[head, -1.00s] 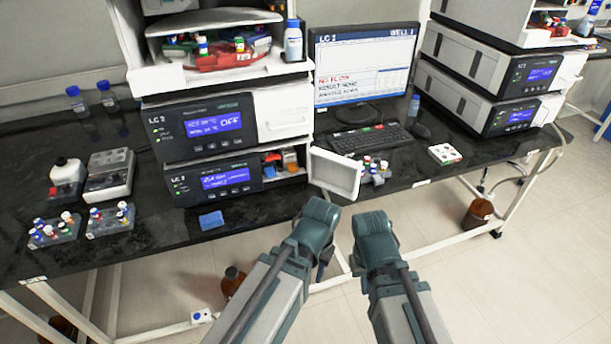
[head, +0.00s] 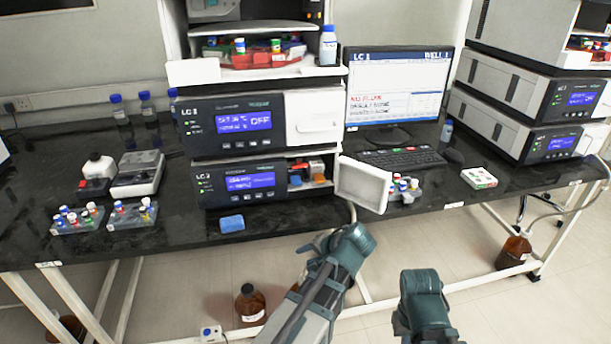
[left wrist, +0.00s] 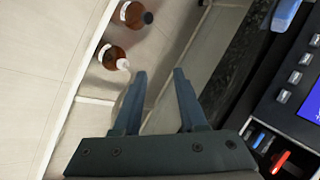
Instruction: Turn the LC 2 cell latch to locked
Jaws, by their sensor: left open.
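The stack of white-and-black units on the left bears small labels that look like LC 2. Its lower unit (head: 240,188) has an open compartment with a white door (head: 363,184) swung out to the right. Inside are small red, orange and blue parts (head: 316,170); a red lever-like part (left wrist: 281,160) shows at the lower right of the left wrist view. I cannot tell the latch's position. My left gripper (head: 308,249) is open and empty in front of the bench, below the compartment; its fingers (left wrist: 160,74) point over the floor and bench edge. My right gripper is unclear near the bottom.
A blue block (head: 232,223) lies on the black bench (head: 180,235) before the unit. Vial racks (head: 132,215) stand left; another vial rack (head: 408,190) stands just beyond the open door. Brown bottles (head: 250,303) stand on the floor.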

